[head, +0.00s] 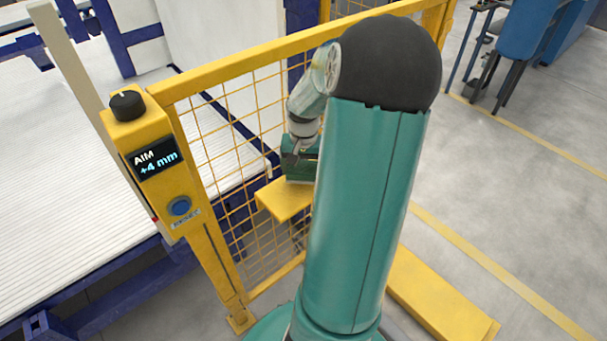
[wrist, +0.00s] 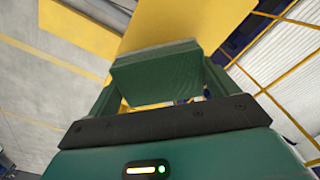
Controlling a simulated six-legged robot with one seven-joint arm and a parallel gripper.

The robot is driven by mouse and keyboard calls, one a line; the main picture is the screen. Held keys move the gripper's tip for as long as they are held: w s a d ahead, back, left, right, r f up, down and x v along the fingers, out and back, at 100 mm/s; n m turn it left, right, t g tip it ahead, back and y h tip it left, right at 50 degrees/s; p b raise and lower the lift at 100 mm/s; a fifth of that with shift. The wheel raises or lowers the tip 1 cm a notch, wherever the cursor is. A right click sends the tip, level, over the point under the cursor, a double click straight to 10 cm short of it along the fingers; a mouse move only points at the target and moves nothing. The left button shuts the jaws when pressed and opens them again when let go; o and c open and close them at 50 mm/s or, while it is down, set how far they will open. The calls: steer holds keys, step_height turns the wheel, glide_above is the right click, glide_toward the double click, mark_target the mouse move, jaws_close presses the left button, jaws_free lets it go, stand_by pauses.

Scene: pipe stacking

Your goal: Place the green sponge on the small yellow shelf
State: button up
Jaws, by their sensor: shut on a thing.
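The green sponge (head: 299,172) is a dark green block in the head view, at the far end of my arm. My gripper (head: 298,148) is shut on it. In the wrist view the sponge (wrist: 158,78) sits between the two fingers, with a greyish face along its upper edge. The small yellow shelf (head: 283,203) is a flat plate beside the mesh fence, directly below the sponge in the head view. It also shows behind the sponge in the wrist view (wrist: 190,22). I cannot tell whether the sponge touches the shelf. My arm hides the shelf's right part.
A yellow mesh fence (head: 235,150) stands close behind the shelf. A yellow post with a knob, blue button and display (head: 157,160) reading "AIM +4 mm" stands at left. A white slatted bed (head: 60,150) lies beyond. Open grey floor (head: 510,190) is at right.

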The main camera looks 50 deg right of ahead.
mark_target(304, 175)
steer(key=shift+f, duration=1.55)
steer(key=o, duration=0.9)
steer(key=shift+f, duration=0.1)
steer(key=shift+o, duration=0.2)
step_height(304, 175, up, 12)
steer(key=shift+s+r, duration=0.1)
